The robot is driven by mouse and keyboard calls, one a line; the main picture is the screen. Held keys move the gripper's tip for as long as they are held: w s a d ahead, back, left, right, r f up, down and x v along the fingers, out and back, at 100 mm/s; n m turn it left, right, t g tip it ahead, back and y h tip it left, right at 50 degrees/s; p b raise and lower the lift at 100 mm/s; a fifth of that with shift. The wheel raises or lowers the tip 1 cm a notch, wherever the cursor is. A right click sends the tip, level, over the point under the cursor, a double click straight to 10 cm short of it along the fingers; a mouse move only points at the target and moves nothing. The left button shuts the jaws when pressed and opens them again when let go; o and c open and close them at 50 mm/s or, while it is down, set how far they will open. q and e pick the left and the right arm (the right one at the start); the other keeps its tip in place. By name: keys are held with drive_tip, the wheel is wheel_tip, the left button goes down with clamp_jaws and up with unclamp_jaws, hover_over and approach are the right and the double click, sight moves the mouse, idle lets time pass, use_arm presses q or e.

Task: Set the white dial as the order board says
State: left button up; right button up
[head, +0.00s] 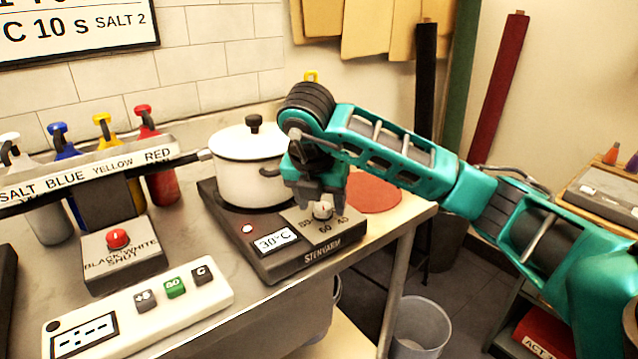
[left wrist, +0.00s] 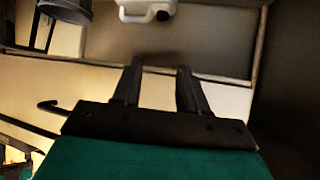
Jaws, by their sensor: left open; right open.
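The white dial (head: 322,210) sits on the beige plate at the front right of the black hot plate (head: 290,262), with the numbers 60 and 40 beside it. The hot plate's display (head: 274,241) reads 30°C. My right gripper (head: 318,200) points down right at the dial, its open fingers close about it; I cannot tell whether they touch it. The order board (head: 75,28) at the top left is cut off; "C 10 S SALT 2" can be read. My left gripper (left wrist: 158,85) is open and empty in the left wrist view; the head view does not show it.
A white lidded pot (head: 240,178) stands on the hot plate. Left are dye bottles behind a labelled rail (head: 90,180), a red-button box (head: 122,262) and a white button panel (head: 140,308). A red round mat (head: 374,193) lies right. A bin (head: 420,330) stands on the floor.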

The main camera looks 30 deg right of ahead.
use_arm(q)
drive_tip(key=r+p, duration=0.2)
drive_tip(key=p, duration=0.1)
drive_tip(key=a+r+p, duration=0.1)
drive_tip(key=p, duration=0.1)
drive_tip(key=shift+s+r+y, duration=0.3)
drive_tip(key=shift+s+r, duration=0.1)
use_arm(e)
drive_tip(key=v, duration=1.2)
drive_tip(key=shift+r, duration=0.25)
use_arm(q)
drive_tip(key=shift+w+d+r, duration=0.1)
drive_tip(key=shift+w, duration=0.15)
use_arm(e)
drive_tip(key=shift+a, duration=0.1)
drive_tip(key=shift+s, duration=0.1)
